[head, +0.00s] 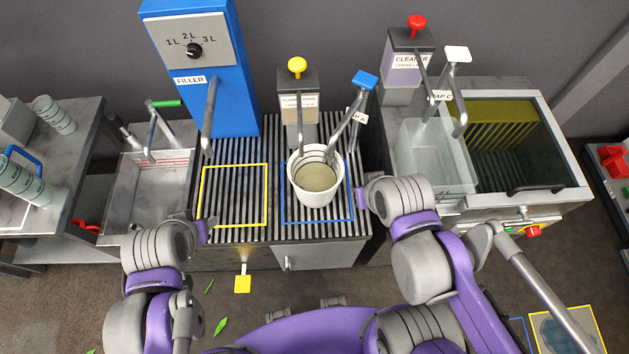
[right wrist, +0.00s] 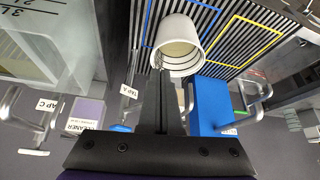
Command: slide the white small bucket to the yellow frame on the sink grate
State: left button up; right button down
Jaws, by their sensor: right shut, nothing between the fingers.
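The white small bucket (head: 316,188) stands upright on the sink grate (head: 277,236), inside the blue frame (head: 284,208). Its inside looks beige. The yellow frame (head: 267,195) lies left of it on the same grate and is empty. My right gripper (head: 364,196) is right of the bucket, apart from it, at the grate's right edge. In the right wrist view its fingers (right wrist: 160,80) are together, with the bucket (right wrist: 196,32) beyond them. My left gripper (head: 203,232) is near the grate's front left corner; its fingers are too small to read.
A blue-handled tap (head: 346,122) and a yellow-topped dispenser (head: 298,105) stand behind the bucket. The blue filler (head: 235,104) has a spout (head: 209,118) behind the yellow frame. A clear tank (head: 435,160) stands on the right. The grate between the frames is clear.

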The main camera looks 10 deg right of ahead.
aim_at(331, 182)
jog(key=w+d+f+m+g+y+b, duration=0.25)
jog(key=w+d+f+m+b, duration=0.25)
jog(key=w+f+m+b, duration=0.45)
jog(key=w+d+f+m+g+y+b, duration=0.1)
jog(key=w+d+f+m+g+b, duration=0.25)
jog(key=w+f+m+b, duration=0.55)
jog(key=shift+m+t, duration=0.4)
jog(key=shift+m, duration=0.25)
jog(key=x, duration=0.4)
jog(key=s+d+x, duration=0.1)
jog(key=x, duration=0.3)
jog(key=s+d+p+x, duration=0.1)
jog(key=x, duration=0.3)
jog(key=shift+a+f, duration=0.15)
jog(key=shift+f, duration=0.45)
jog(key=a, duration=0.3)
jog(key=shift+w+a+f, duration=0.1)
jog(key=shift+w, duration=0.1)
pick_arm(q)
jog(key=s+f, duration=0.2)
jog(key=f, duration=0.8)
jog(key=s+f+g, duration=0.1)
jog(key=s+f, duration=0.1)
jog(key=f, duration=0.8)
jog(key=shift+f, duration=0.4)
pick_arm(e)
jog(key=shift+w+a, duration=0.1)
jog(key=shift+a, duration=0.3)
